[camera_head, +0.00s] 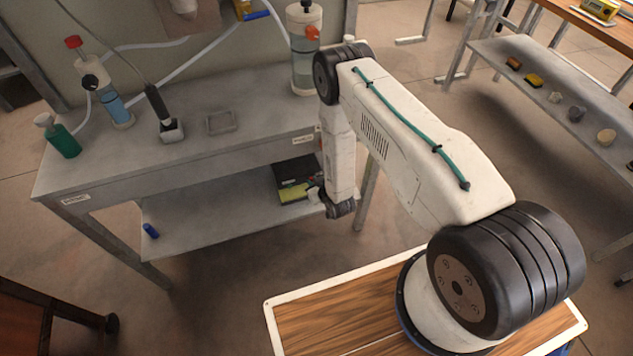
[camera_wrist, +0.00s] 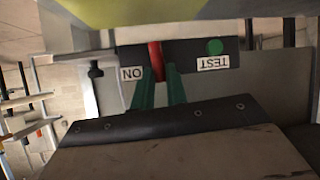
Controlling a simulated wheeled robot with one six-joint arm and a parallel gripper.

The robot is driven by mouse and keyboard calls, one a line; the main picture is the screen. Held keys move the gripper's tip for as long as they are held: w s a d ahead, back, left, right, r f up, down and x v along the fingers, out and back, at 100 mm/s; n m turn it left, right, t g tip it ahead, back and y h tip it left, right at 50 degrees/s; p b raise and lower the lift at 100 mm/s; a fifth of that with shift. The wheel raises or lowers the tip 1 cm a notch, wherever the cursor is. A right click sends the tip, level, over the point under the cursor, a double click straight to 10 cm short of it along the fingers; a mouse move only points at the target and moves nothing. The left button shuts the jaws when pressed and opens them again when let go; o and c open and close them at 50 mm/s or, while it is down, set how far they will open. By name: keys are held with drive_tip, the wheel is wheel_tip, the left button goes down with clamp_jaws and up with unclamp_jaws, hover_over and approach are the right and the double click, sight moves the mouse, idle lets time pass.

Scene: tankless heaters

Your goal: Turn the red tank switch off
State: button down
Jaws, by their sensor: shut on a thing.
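In the wrist view, a red switch lever (camera_wrist: 156,59) stands on a dark panel (camera_wrist: 187,55). An upside-down "ON" label (camera_wrist: 132,73) is to its left, and a green button (camera_wrist: 214,46) with a "TEST" label (camera_wrist: 213,63) is to its right. My gripper (camera_wrist: 158,78) has its two green fingers closed in on the lower end of the red lever, one on each side.
A grey bench (camera_head: 260,145) holds a green bottle (camera_head: 62,136), a red-capped tube (camera_head: 113,108) and a clear vessel (camera_head: 305,70). A lower shelf (camera_head: 215,215) carries a dark box (camera_head: 297,170). Another table with small items stands at the right. Open floor lies between.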

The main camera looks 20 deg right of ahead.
drive_tip(key=shift+a+f+n+h, duration=0.1)
drive_tip(key=shift+a+n+h, duration=0.3)
drive_tip(key=shift+n+h, duration=0.25)
drive_tip(key=shift+a+f+n+h, duration=0.1)
drive_tip(key=shift+a+n+h, duration=0.25)
drive_tip(key=shift+n+h, duration=0.3)
drive_tip(key=c, duration=1.4)
unclamp_jaws()
drive_tip(key=shift+s+r, duration=0.1)
drive_tip(key=v, duration=0.7)
drive_tip(key=shift+s+r, duration=0.2)
drive_tip(key=shift+s, duration=0.05)
drive_tip(key=shift+a, duration=0.15)
